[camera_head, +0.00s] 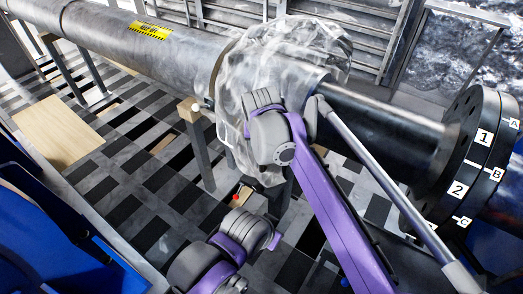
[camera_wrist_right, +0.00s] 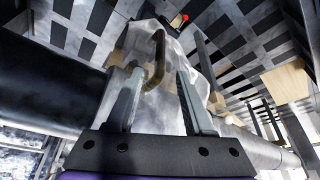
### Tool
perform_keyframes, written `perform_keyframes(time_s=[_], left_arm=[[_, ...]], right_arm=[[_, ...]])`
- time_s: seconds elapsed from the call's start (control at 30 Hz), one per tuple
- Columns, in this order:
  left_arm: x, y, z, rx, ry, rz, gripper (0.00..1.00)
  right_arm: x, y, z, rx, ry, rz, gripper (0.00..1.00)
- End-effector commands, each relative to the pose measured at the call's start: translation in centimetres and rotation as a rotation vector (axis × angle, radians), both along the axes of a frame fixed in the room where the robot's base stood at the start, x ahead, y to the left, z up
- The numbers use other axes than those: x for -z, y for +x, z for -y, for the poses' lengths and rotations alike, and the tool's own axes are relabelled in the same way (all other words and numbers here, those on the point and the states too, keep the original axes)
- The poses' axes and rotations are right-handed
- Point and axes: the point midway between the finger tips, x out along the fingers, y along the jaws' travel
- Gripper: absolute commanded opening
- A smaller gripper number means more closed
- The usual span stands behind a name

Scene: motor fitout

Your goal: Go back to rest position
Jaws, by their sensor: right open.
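In the right wrist view my right gripper (camera_wrist_right: 160,74) is open, its two grey fingers apart. A curved brass-coloured piece (camera_wrist_right: 157,62) shows between and beyond the fingertips; I cannot tell whether it touches a finger. Behind it is crumpled translucent plastic sheeting (camera_wrist_right: 178,50). In the head view a purple and grey arm of mine reaches up in front of the same sheeting (camera_head: 240,62), and other purple and grey arm links of mine show at the bottom centre. No fingertips show in the head view. My left gripper is not in view.
A long grey pipe (camera_head: 120,45) with a yellow warning label (camera_head: 150,31) runs into the sheeting. A dark shaft (camera_head: 385,130) leads to a black flange (camera_head: 470,160) marked with numbers and letters. Posts (camera_head: 200,150) stand below on a chequered floor (camera_head: 130,160).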

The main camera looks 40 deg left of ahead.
Motion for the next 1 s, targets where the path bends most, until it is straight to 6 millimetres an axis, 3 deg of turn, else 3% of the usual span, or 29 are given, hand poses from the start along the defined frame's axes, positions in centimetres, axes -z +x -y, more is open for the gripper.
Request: perform_keyframes(time_s=[0.2, 0.77, 0.87, 0.97, 1.0], left_arm=[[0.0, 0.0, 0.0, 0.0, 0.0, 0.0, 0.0], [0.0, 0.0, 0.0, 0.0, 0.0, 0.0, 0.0], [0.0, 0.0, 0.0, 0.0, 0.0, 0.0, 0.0], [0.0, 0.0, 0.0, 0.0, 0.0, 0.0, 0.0], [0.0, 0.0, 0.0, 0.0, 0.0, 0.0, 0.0]], right_arm=[[-1.8, -0.6, 0.4, -0.001, 0.0, 0.0, 0.52], [-1.9, -0.6, 0.5, 0.001, 0.0, 0.0, 0.52], [-2.1, -0.1, 2.0, 0.016, 0.0, 0.0, 0.52], [-2.3, 1.0, 6.2, 0.057, 0.004, 0.0, 0.52], [-2.3, 1.5, 8.5, 0.08, 0.005, 0.001, 0.52]])
